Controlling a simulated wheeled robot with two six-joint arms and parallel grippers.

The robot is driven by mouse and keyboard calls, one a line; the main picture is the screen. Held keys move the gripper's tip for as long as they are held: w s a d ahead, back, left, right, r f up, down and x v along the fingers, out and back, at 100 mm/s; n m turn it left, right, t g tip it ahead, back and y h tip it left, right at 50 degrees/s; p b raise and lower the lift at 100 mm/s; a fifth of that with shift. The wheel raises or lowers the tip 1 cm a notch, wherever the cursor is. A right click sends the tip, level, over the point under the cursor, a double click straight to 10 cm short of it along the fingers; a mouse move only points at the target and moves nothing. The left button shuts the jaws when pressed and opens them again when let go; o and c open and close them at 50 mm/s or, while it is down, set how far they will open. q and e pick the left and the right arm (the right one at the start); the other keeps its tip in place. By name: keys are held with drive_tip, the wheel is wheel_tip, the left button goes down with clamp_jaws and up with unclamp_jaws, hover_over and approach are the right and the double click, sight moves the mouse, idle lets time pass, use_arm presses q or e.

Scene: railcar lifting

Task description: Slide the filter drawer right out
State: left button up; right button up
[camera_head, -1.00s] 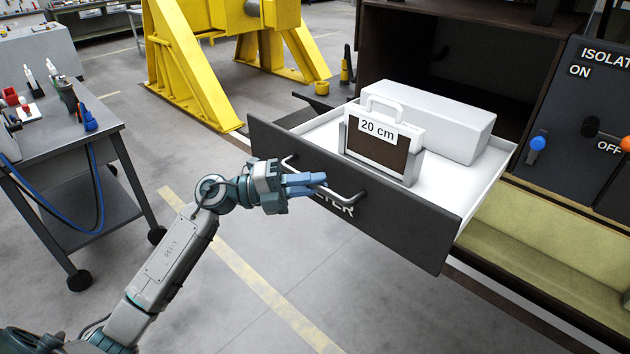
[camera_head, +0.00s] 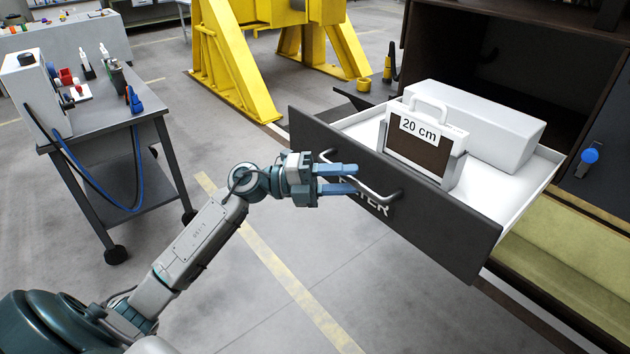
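The filter drawer (camera_head: 430,232) stands far out of the dark cabinet, its dark front facing my arm. Part of its label, ending in "TER", shows on the front. Inside its white tray are a brown-and-white filter case (camera_head: 418,150) marked "20 cm", with a white handle, and a long white block (camera_head: 480,120). My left gripper (camera_head: 346,179) is at the drawer's metal bar handle (camera_head: 383,193), its two blue fingers apart with a gap between them. The bar runs by the fingertips; whether they touch it I cannot tell. My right gripper is out of view.
A grey cart (camera_head: 125,120) with small tools and a blue hose stands at left. A yellow stand (camera_head: 235,70) is behind. The dark cabinet (camera_head: 425,50) is at back right, with a yellow-green ledge (camera_head: 570,235) below. Open floor lies before the drawer.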

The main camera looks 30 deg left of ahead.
use_arm(q)
drive_tip(key=b+v, duration=0.4)
drive_tip(key=v, duration=0.6)
idle(0.5)
